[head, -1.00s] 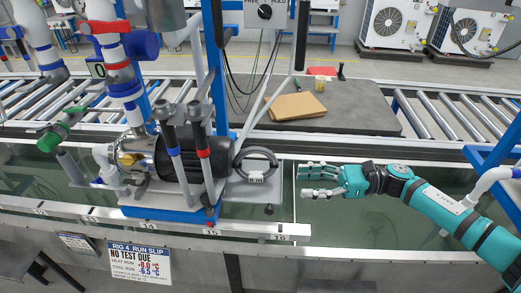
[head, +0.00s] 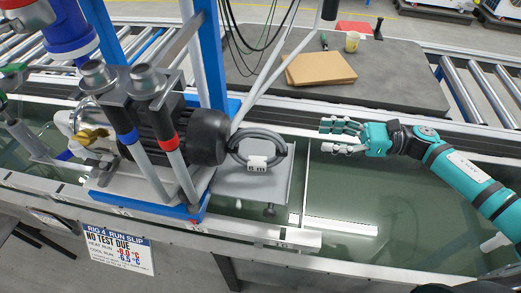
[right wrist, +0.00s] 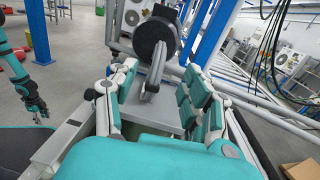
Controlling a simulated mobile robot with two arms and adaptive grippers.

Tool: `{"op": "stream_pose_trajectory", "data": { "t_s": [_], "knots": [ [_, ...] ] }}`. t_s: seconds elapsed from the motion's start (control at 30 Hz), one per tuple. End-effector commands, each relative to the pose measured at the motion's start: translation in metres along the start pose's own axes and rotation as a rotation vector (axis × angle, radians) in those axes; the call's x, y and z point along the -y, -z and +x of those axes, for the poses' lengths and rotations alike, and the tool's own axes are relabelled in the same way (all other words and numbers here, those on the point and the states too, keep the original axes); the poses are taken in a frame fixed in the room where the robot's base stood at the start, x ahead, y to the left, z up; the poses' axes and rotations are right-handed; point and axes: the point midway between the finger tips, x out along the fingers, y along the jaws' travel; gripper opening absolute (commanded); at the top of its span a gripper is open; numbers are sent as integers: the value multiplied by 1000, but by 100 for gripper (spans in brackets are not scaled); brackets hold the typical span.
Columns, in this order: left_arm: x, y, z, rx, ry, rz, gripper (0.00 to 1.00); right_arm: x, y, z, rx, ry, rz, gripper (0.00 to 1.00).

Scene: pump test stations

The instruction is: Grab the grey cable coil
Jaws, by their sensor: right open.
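The grey cable coil (head: 283,152) is a dark ring with a white tag (head: 257,163). It stands at the right end of the pump's black motor (head: 208,137), over a grey plate. My right gripper (head: 325,137) is to the right of the coil, open and empty, with its fingers pointing at it and a gap between. In the right wrist view the coil (right wrist: 156,66) shows nearly edge-on ahead, between my open right fingers (right wrist: 155,85). My left gripper (right wrist: 38,113) shows small at the left of that view; its jaws are too small to judge.
A cardboard piece (head: 320,68) lies on the dark mat (head: 395,75) behind. Open greenish tank space lies under my right arm.

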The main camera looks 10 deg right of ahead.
Motion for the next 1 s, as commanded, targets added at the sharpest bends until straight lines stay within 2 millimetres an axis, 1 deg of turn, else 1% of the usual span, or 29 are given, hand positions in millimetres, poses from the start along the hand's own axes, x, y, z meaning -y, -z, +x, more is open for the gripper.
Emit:
{"op": "stream_pose_trajectory", "data": {
  "t_s": [0.03,0.17,0.27,0.33,0.5,0.63,0.73,0.87,0.97,1.0],
  "knots": [
    [0,-4,8,5,0,0,40,0,8,0,0,0,0,49],
    [-1,-6,6,9,-1,1,40,0,8,9,3,0,0,49],
    [0,-4,-1,8,-1,1,40,0,4,26,4,-2,-2,49],
    [0,-3,-6,7,-1,1,40,0,3,42,5,-2,-2,49],
    [0,-1,-17,4,-1,2,40,0,3,80,4,-3,-2,49],
    [0,1,-24,1,-1,2,40,0,4,104,3,-1,-1,49],
    [0,3,-27,-1,-1,2,40,0,6,116,1,0,0,49],
    [0,4,-28,-2,-1,3,40,0,7,123,1,1,0,49],
    [0,4,-35,-3,-1,3,40,-1,3,132,2,-1,0,49],
    [0,5,-39,-3,-1,3,40,-2,2,138,2,-2,1,49]
  ]
}}
